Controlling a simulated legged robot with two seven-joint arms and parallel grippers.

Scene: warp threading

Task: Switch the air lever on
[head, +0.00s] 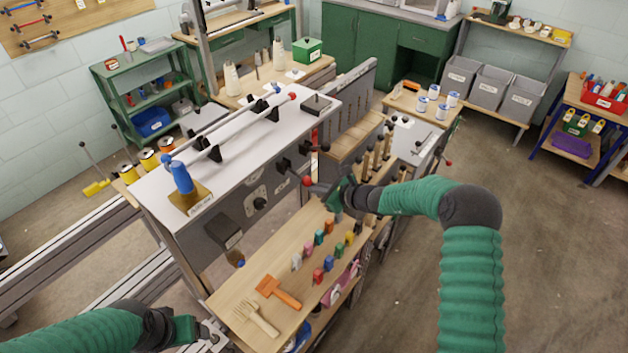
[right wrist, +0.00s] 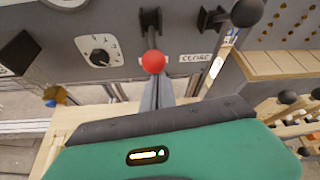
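A lever with a red ball knob (head: 307,181) stands out from the front of the grey machine (head: 222,190); it also shows in the right wrist view (right wrist: 153,61). No readable label names it as the air lever. My right gripper (head: 322,189) is at this knob. In the right wrist view its grey fingers (right wrist: 158,90) look closed together, their tips just below the knob; whether they touch it is unclear. A black-knobbed lever (right wrist: 247,12) is to the right. My left gripper (head: 212,334) is low at the bottom edge, away from the levers, its opening unclear.
A rotary dial (right wrist: 99,57) is left of the red knob, and a small label plate (right wrist: 196,57) is right of it. Below, a wooden shelf (head: 226,296) carries colored blocks, an orange brush (head: 278,290) and a wooden comb (head: 257,317). Floor at right is clear.

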